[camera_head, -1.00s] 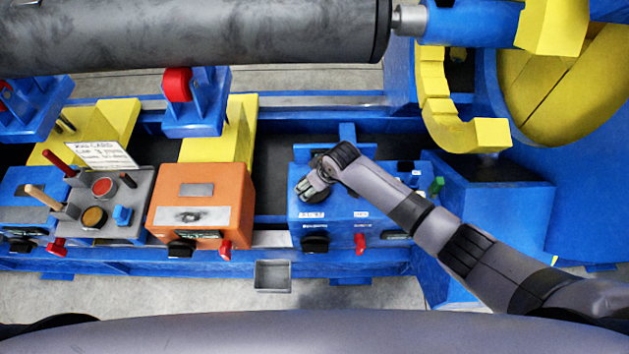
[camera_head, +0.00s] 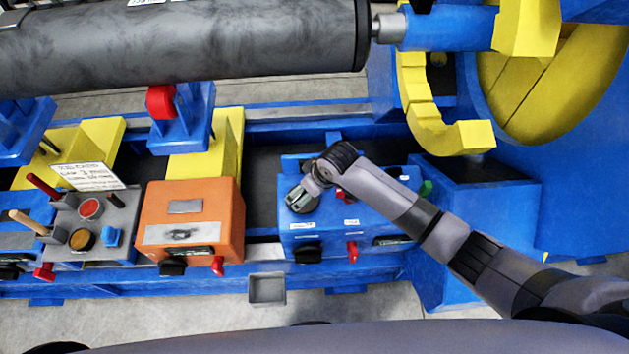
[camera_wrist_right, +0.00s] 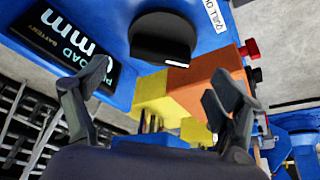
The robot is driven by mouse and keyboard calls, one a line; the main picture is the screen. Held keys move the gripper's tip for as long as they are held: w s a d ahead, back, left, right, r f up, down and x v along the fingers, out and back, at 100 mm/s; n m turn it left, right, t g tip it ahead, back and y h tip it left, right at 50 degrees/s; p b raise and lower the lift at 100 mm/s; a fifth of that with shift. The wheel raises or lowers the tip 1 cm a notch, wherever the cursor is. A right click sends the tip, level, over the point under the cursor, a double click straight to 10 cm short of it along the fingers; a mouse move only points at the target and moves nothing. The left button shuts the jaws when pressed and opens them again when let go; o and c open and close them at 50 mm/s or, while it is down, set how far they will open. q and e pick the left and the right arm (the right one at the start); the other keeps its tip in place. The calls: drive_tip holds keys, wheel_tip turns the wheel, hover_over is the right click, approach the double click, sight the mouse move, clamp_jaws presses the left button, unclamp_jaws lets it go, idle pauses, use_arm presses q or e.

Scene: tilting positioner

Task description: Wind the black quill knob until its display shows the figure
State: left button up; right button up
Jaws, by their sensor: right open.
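In the right wrist view a large black knob (camera_wrist_right: 163,38) shows near the top centre, on a blue face. A dark display panel (camera_wrist_right: 68,45) with "mm" lettering lies left of it; its figure is not readable. My right gripper (camera_head: 301,198) is over the left part of the blue box, above and behind the front knob. In the wrist view my right gripper (camera_wrist_right: 157,100) has its fingers wide apart, with nothing between them and the knob beyond. My left gripper is not seen.
An orange box (camera_head: 222,212) with its own black knob (camera_head: 173,266) stands left of the blue box. A grey panel (camera_head: 125,222) with levers and buttons is further left. A red knob (camera_head: 352,251) sits right of the black one. A dark cylinder (camera_head: 180,50) spans the top.

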drive_tip(key=v, duration=0.6)
drive_tip(key=shift+r, duration=0.35)
drive_tip(key=shift+s+d, duration=0.1)
